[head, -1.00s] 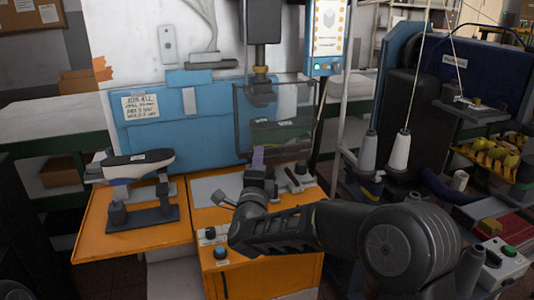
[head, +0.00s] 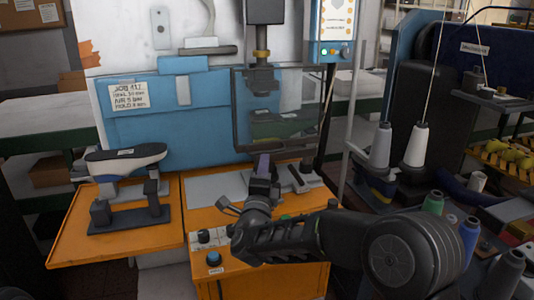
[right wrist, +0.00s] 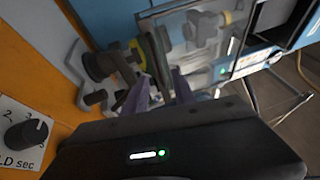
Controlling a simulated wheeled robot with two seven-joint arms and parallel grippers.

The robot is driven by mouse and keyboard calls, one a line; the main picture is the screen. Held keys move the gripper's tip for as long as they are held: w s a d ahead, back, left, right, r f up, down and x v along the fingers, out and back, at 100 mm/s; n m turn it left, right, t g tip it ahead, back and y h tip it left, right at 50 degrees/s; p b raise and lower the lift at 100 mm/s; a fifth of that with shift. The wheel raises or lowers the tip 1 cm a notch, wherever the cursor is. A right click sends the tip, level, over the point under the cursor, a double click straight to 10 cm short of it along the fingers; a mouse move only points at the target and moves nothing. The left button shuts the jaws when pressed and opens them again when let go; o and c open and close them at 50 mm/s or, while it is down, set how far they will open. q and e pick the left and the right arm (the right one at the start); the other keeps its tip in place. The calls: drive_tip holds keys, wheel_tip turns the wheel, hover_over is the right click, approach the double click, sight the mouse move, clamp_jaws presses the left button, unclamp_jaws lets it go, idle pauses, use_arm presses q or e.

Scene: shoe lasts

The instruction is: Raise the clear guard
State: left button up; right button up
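The clear guard (head: 292,103) is a see-through panel with a dark frame, hanging upright in front of the orange-and-blue machine. A dark shoe-like shape shows through it. It also shows in the right wrist view (right wrist: 215,45) beyond the fingers. My right gripper (head: 263,164) is below the guard's lower edge, over the machine's table. I cannot tell if a finger touches the guard. My left gripper is not in view.
A shoe on a last (head: 125,160) rests on a dark stand on the orange table at left. A control box with lights (head: 333,40) hangs right of the press head (head: 263,78). Thread cones (head: 416,145) stand at right. A knob (right wrist: 25,134) is near the gripper.

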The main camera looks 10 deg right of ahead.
sight(267, 152)
drive_tip(key=p+x, duration=0.2)
drive_tip(key=x, duration=0.5)
drive_tip(key=shift+w+d, duration=0.15)
drive_tip(key=shift+w, duration=0.2)
drive_tip(key=shift+c, duration=0.3)
clamp_jaws()
idle(0.8)
